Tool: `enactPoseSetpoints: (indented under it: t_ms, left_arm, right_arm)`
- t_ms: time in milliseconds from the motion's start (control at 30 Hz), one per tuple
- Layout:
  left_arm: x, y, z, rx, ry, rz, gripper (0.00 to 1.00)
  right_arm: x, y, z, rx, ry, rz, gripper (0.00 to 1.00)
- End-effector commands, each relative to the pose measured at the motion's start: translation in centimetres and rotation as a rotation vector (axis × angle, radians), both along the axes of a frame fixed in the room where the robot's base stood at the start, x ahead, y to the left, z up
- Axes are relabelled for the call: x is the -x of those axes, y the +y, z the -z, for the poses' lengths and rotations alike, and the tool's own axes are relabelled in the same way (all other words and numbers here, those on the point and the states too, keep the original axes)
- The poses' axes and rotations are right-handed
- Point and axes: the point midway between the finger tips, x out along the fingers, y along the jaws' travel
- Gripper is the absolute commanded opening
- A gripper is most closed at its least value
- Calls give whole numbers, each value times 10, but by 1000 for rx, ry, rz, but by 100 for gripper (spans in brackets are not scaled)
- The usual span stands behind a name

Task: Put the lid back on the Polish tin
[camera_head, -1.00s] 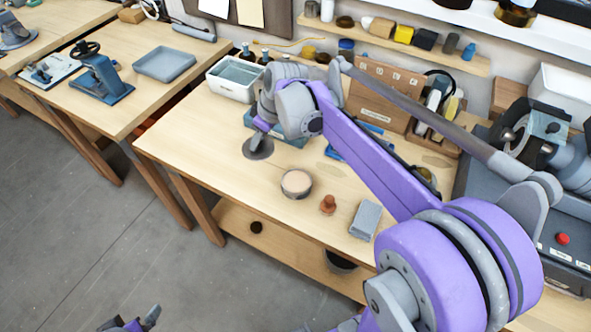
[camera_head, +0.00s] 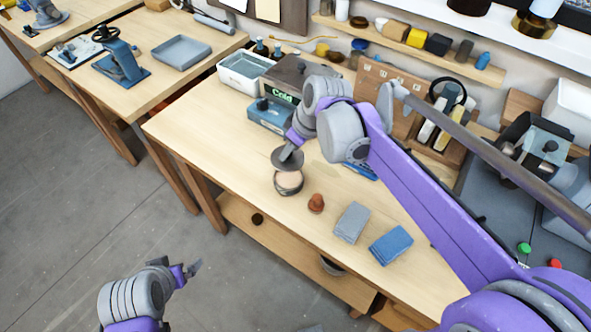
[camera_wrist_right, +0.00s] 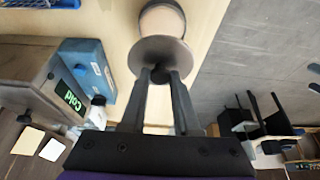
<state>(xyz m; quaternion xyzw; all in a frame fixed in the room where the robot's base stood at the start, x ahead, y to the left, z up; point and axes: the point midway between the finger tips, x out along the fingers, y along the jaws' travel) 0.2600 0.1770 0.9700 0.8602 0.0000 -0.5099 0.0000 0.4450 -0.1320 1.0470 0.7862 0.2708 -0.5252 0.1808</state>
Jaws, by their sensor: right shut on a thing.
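The Polish tin (camera_head: 289,187) is a small round tin with a pale pinkish top, standing near the front edge of the workbench. It also shows at the top of the right wrist view (camera_wrist_right: 162,22). My right gripper (camera_head: 288,152) is shut on the dark round lid (camera_head: 283,164) by its knob. The lid is over the back part of the tin in the head view and partly covers it. I cannot tell whether lid and tin touch. In the right wrist view the lid (camera_wrist_right: 148,53) sits at the fingertips. My left gripper (camera_head: 191,269) hangs over the floor, away from the bench.
A reddish-brown knobbed object (camera_head: 316,203), a grey block (camera_head: 351,222) and a blue block (camera_head: 391,245) stand right of the tin. A blue box (camera_head: 269,115) and a grey "Cold" unit (camera_head: 300,72) are behind. The bench left of the tin is clear.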

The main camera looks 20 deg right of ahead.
Motion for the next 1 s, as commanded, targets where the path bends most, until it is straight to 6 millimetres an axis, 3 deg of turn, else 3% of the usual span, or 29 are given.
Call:
enactPoseSetpoints:
  t_ms: [100,500,1000]
  left_arm:
    - [1,0,3,0,2,0,100]
    - [3,0,8,0,6,0,100]
    - [6,0,13,0,11,0,100]
  right_arm:
    - [0,0,20,1,1,0,0]
    - [0,-1,67,0,1,1,0]
    - [1,-1,76,0,1,1,0]
